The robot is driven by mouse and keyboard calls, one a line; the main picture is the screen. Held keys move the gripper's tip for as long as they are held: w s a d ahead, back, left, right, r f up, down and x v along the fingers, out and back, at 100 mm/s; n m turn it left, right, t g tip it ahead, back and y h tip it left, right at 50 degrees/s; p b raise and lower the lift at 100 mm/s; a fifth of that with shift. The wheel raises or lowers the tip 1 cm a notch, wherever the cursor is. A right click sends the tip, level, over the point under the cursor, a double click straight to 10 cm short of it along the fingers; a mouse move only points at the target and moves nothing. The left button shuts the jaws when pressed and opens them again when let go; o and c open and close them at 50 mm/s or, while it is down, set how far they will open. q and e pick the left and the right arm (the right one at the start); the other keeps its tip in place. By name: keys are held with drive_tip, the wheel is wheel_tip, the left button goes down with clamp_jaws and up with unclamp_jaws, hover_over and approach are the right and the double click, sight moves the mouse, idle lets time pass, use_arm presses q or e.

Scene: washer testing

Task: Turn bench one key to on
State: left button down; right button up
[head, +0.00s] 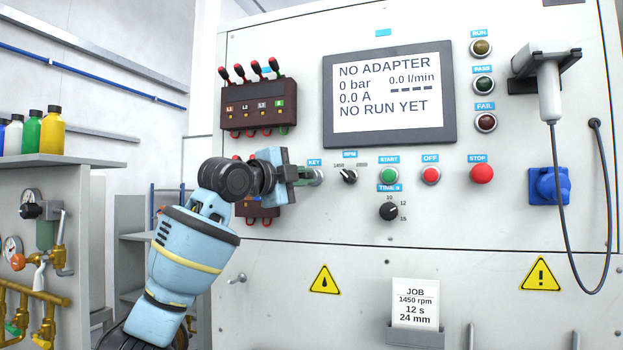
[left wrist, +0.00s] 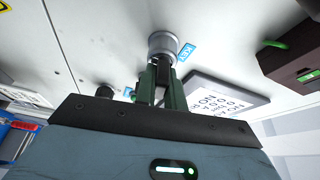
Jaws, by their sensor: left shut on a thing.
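The key switch (head: 317,176) sits on the white bench panel beside a blue KEY label (head: 314,162). My left gripper (head: 298,174) reaches it from the left and is shut on the key, with its fingers covering it. In the left wrist view, the round grey key switch (left wrist: 163,45) stands at the tips of my left gripper's dark green fingers (left wrist: 160,72). The key's angle is hidden by the fingers. The screen (head: 388,96) reads NO ADAPTER, 0 bar, 0.0 l/min, 0.0 A and NO RUN YET. My right gripper is not in view.
Right of the key are the RPM knob (head: 349,176), green START button (head: 390,175), red OFF button (head: 431,175), STOP button (head: 481,173) and time knob (head: 389,211). A breaker box (head: 258,104) with red levers is above my gripper. A job card (head: 415,303) hangs below.

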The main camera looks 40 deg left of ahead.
use_arm(q)
drive_tip(key=shift+m+g, duration=0.3)
drive_tip(key=shift+m, duration=0.6)
drive_tip(key=c, duration=1.4)
unclamp_jaws()
drive_tip(key=s, duration=0.8)
drive_tip(key=shift+a, duration=0.25)
drive_tip(key=shift+w, duration=0.1)
